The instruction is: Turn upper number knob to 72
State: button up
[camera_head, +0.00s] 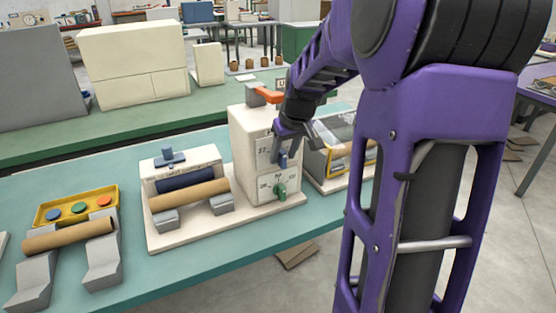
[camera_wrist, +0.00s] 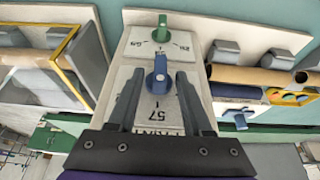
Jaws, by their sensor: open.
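The machine's cream upright housing (camera_head: 250,130) carries two knobs on its front face. The upper knob is blue (camera_head: 283,160); in the wrist view the blue knob (camera_wrist: 159,80) lies between my two fingertips, with a gap on each side. My gripper (camera_head: 284,146) is open in front of the housing at the upper knob. It also shows in the wrist view (camera_wrist: 159,76), its dark fingers on either side of the knob. The lower knob is green (camera_head: 281,191) and clear of the fingers. Numbers are printed around both knobs, but the blue knob's exact setting cannot be read.
An orange-red lever (camera_head: 266,94) sits on top of the housing, close to my arm. A cardboard roll (camera_head: 188,195) lies on supports to the left. A yellow button tray (camera_head: 76,206) is farther left. A yellow-framed unit (camera_head: 345,160) stands to the right.

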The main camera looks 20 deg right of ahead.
jog(key=shift+f, duration=0.3)
grip_shut()
jog(key=shift+d+r, duration=0.1)
dwell(0.4)
jog(key=shift+d+y+p, duration=0.15)
jog(key=shift+y+p, duration=0.55)
jog(key=shift+d+m+y+p, duration=0.2)
jog(key=shift+m+y+p, duration=0.2)
jog(key=shift+y, duration=0.8)
jog(key=y, duration=0.2)
jog(key=m+y, duration=0.1)
jog(key=y, duration=0.1)
jog(key=shift+w+d+f, duration=0.1)
jog(key=shift+d+f, duration=0.15)
jog(key=shift+f, duration=0.1)
jog(key=shift+d+f+m+y, duration=0.15)
jog(key=shift+m+y, duration=0.25)
jog(key=shift+y, duration=1.3)
